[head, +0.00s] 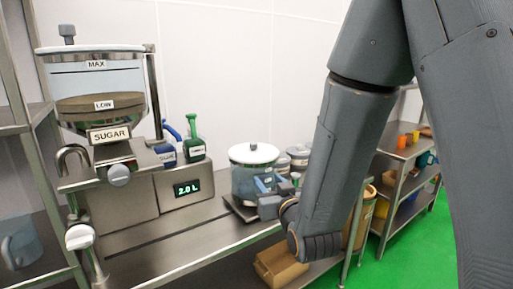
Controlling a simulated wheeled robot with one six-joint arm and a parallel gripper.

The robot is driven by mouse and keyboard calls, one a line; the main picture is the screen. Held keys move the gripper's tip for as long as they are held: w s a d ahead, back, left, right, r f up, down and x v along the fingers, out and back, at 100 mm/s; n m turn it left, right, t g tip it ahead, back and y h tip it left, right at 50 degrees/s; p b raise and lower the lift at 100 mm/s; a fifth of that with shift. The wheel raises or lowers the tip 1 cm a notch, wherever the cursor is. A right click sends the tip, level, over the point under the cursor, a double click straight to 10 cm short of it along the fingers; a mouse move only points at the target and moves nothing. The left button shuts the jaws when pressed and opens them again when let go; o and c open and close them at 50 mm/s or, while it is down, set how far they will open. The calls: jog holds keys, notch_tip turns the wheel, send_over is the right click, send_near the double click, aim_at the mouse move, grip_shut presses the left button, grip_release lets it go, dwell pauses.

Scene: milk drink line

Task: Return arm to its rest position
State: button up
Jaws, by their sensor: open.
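My arm comes down from the top right and bends at its lower end in the middle of the head view. My gripper (262,193) shows small at the end of the arm, pointing left, with its jaws apart and nothing seen between them. It overlaps the lower part of a clear container with a white lid (253,154) on the steel bench (175,238). I cannot tell whether the gripper touches that container. The wrist hides part of the bench behind it.
A sugar hopper (105,90) marked LOW and MAX stands at the left above a unit reading 2.0 L (187,189). Blue (166,152) and green (195,148) handled items stand behind. A cardboard box (278,266) sits low. Shelves (405,152) stand right; green floor (415,245) is open.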

jog(key=s+d+f+m+g+h, duration=0.1)
jog(key=s+d+f+g+h, duration=0.3)
jog(key=d+f+g, duration=0.5)
jog(key=s+d+f+m+g, duration=0.1)
jog(key=s+d+g, duration=0.2)
jog(key=s, duration=0.5)
jog(key=s+d+f+m+g, duration=0.1)
jog(key=s+d+f+g, duration=0.1)
jog(key=s, duration=0.7)
jog(key=shift+d+g, duration=0.6)
jog(key=shift+d, duration=0.3)
jog(key=shift+f, duration=0.1)
